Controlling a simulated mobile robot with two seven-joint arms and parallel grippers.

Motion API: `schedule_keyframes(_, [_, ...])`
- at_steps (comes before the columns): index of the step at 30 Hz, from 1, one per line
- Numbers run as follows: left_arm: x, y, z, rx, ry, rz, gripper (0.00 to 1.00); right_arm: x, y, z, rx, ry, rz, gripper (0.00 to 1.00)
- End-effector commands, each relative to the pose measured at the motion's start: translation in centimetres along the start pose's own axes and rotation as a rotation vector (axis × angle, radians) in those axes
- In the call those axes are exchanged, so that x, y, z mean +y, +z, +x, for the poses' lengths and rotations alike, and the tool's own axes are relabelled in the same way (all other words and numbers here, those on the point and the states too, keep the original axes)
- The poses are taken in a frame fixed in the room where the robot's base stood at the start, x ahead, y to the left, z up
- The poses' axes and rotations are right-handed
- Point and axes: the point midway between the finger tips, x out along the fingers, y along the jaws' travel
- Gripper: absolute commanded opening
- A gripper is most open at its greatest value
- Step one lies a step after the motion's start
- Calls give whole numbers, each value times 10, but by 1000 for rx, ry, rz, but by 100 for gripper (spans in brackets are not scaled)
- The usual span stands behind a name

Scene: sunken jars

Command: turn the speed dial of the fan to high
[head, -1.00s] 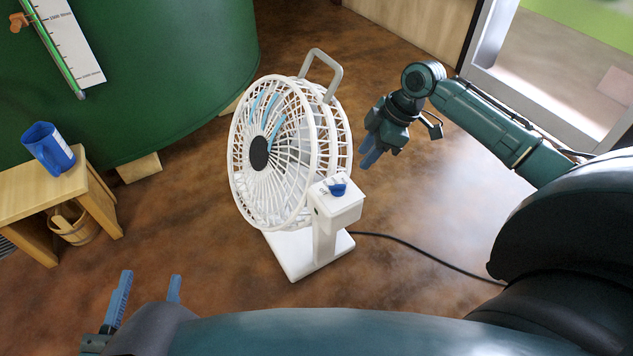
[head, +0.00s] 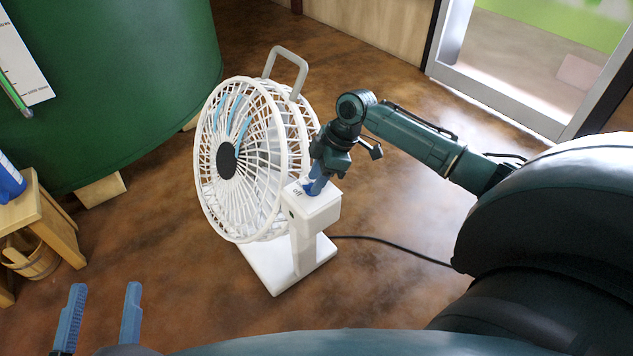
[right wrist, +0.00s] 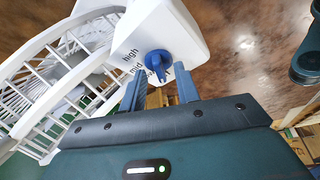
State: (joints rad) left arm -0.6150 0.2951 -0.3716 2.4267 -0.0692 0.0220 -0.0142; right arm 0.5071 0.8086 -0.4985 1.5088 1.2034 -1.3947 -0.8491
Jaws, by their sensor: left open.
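The white fan (head: 262,160) stands on the floor in the middle of the head view, with a white control box (head: 314,208) on a post. The blue speed dial (right wrist: 158,62) sits on the box face in the right wrist view, beside the printed words high and mid; its exact setting is hard to read. My right gripper (right wrist: 160,88) is open, its blue fingertips apart and close to either side of the dial. In the head view its fingers cover most of the dial. My left gripper (head: 102,298) is open and empty at the lower left.
A large green tank (head: 110,90) stands at the back left. A wooden stool (head: 45,225) with a blue mug (head: 8,182) is at the left edge, with a wooden bucket (head: 35,262) below. A black cable (head: 395,246) runs right from the fan. The floor right of the fan is open.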

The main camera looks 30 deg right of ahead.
Motion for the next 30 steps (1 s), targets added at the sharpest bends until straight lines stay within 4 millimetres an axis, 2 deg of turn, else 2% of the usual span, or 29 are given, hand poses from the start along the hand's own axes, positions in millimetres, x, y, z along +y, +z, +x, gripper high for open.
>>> schedule_keyframes(10, [0, -3, 0, 8, 2, -6, 49, 0, 0, 4, 0, 1, -1, 32])
schedule_keyframes(22, [1, -4, 0, 9, 4, -5, 49, 0, 0, 4, 0, 0, 0, 0])
schedule_keyframes(30, [1, -2, 0, 4, 4, -4, 49, 0, 0, 4, 0, 1, 2, 0])
